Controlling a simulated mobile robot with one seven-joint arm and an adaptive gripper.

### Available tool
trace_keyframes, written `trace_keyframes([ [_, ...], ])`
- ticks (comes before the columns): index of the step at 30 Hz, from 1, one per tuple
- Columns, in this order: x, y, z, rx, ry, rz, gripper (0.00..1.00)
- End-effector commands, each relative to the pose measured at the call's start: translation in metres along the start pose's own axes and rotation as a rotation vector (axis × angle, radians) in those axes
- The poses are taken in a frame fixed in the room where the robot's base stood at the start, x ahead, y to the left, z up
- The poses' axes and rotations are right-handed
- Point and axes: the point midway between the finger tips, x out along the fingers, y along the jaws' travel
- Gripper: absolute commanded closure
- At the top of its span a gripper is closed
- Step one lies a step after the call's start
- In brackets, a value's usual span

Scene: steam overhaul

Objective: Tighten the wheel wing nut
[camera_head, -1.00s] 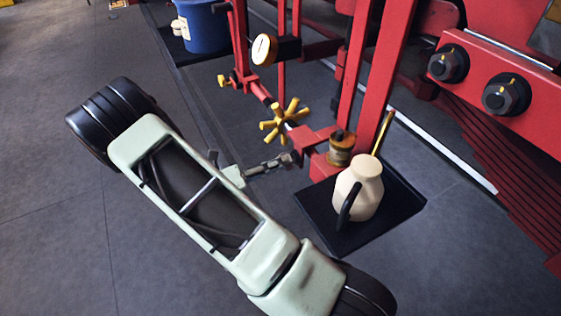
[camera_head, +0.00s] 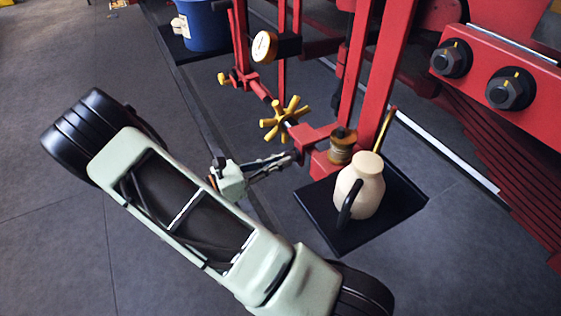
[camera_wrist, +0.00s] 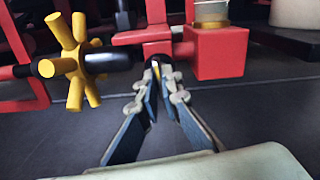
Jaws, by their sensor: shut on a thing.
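My gripper (camera_wrist: 157,78) is shut, its fingertips on a small black part with a yellow mark (camera_wrist: 155,66) just under the red frame, left of a red block (camera_wrist: 216,52). The fingers hide most of this part, so I cannot tell its full shape or whether it is the wheel wing nut. In the head view my gripper (camera_head: 292,158) reaches the red frame from the left. A yellow spoked wheel (camera_head: 284,118) is just above and left of the fingertips; it also shows at the left of the wrist view (camera_wrist: 72,64).
A cream jug (camera_head: 360,188) stands on a black tray (camera_head: 408,205) right of my gripper. A brass cup (camera_head: 342,147) sits on the red block. A gauge (camera_head: 264,47) and a small yellow knob (camera_head: 223,79) are higher up. Open floor lies to the left.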

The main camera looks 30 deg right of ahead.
Motion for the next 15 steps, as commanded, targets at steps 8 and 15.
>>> trace_keyframes([
  [8, 0.0015, 0.0001, 0.0007, 0.128, -0.002, -0.001, 1.0],
  [15, 0.0021, 0.0, 0.0013, 0.172, -0.003, -0.003, 1.0],
])
